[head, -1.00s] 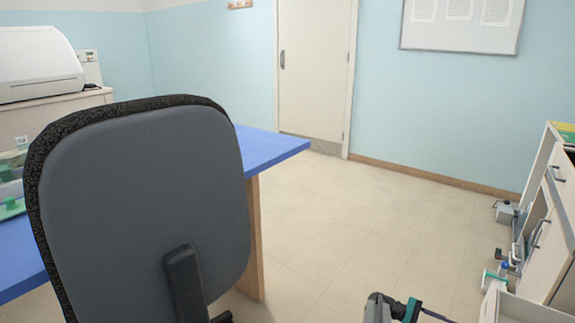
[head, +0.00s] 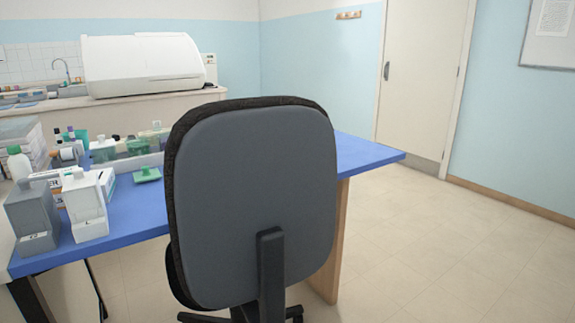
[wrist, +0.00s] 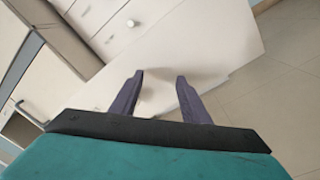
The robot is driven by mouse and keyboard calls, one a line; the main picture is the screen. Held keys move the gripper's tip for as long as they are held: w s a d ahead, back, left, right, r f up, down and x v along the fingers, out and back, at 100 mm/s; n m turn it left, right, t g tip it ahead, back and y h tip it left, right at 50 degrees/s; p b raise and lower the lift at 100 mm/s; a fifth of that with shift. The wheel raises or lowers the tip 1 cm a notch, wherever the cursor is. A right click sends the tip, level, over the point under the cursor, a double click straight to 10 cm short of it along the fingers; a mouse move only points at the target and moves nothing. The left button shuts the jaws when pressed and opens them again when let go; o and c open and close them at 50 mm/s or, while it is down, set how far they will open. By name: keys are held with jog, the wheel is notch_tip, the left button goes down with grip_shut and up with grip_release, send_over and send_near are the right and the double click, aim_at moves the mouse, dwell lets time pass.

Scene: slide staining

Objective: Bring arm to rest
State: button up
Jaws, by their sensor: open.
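My gripper (wrist: 160,85) shows in the wrist view with its two purple fingers apart and nothing between them. It faces a pale cabinet front (wrist: 190,45) with drawers and a round knob. I cannot tell how far the fingers are from that surface. The gripper and arm are out of the head view now.
An office chair (head: 250,195) stands in front of a blue-topped table (head: 375,155) that holds bottles and grey and white dispensers (head: 87,205). A white machine (head: 140,65) sits on the back counter. The floor (head: 450,240) to the right is clear up to the door (head: 418,85).

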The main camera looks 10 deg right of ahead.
jog(key=w+a+r+n+t+h+p, duration=0.1)
jog(key=w+a+r+n+h+p, duration=0.1)
jog(key=w+a+p, duration=0.3)
jog(key=w+a+r+n+t+h+p, duration=0.1)
jog(key=w+a+r+p, duration=0.15)
jog(key=w, duration=0.45)
jog(key=w+a+r+n+t+h+p, duration=0.1)
jog(key=w+a+n+t+p, duration=0.15)
jog(key=a, duration=0.55)
jog(key=w+a+n+t+p, duration=0.1)
jog(key=w+a+p, duration=0.25)
jog(key=a, duration=0.45)
jog(key=s+a+t+y+p, duration=0.1)
jog(key=s+a+y+p, duration=0.2)
jog(key=a, duration=1.1)
jog(key=s+a+m+t+y+p, duration=0.1)
jog(key=s+a+y+p, duration=0.3)
jog(key=a, duration=1)
jog(key=s+a+m+t+y+p, duration=0.1)
jog(key=s+a+t+y+p, duration=0.2)
jog(key=a, duration=1.1)
jog(key=shift+s+a+y+p, duration=0.15)
jog(key=shift+s+y+p, duration=0.6)
jog(key=shift+p, duration=0.4)
